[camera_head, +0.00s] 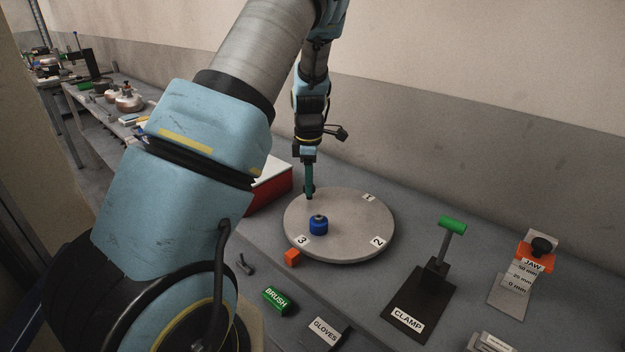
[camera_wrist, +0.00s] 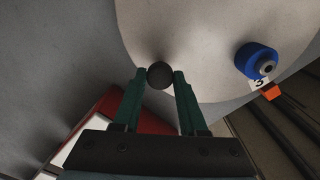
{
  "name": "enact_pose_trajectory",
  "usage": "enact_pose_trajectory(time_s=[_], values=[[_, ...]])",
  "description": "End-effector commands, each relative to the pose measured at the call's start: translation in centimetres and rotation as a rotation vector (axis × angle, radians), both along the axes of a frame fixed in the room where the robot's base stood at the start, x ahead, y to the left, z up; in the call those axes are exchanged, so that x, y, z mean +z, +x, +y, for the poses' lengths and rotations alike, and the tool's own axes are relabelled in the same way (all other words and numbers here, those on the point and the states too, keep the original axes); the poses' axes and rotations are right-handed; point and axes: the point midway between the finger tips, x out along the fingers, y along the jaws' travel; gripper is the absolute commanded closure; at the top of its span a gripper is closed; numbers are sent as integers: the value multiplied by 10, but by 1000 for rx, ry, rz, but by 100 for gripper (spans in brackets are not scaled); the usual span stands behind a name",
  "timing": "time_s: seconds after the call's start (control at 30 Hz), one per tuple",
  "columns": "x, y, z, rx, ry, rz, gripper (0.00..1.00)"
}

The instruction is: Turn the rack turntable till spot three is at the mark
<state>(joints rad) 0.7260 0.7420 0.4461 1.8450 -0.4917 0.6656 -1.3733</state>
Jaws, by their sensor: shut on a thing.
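The round grey rack turntable (camera_head: 350,215) lies on the bench with number labels 1 (camera_head: 368,198), 2 (camera_head: 378,241) and 3 (camera_head: 302,239) near its rim. Label 3 is at the front left, close to the orange block (camera_head: 291,257) beside the rim; exact alignment is hard to tell. A blue cylindrical part (camera_head: 318,226) stands on the turntable by label 3; it also shows in the wrist view (camera_wrist: 255,60). My gripper (camera_head: 308,194) points down at the turntable's left rim. In the wrist view its green fingers are closed around a round black knob (camera_wrist: 160,75).
A red box (camera_head: 272,190) with a white top stands left of the turntable. A green brush block (camera_head: 276,301) and a gloves label (camera_head: 324,331) are in front. The clamp stand (camera_head: 418,305) and the jaw gauge (camera_head: 520,280) are to the right. The wall is behind.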

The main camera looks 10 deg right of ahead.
Motion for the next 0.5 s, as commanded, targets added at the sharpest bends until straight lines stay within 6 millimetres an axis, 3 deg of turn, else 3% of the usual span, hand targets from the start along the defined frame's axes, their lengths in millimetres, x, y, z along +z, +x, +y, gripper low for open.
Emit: enact_pose_trajectory(time_s=[0.5], values=[[1,-3,5,52,0,-2,100]])
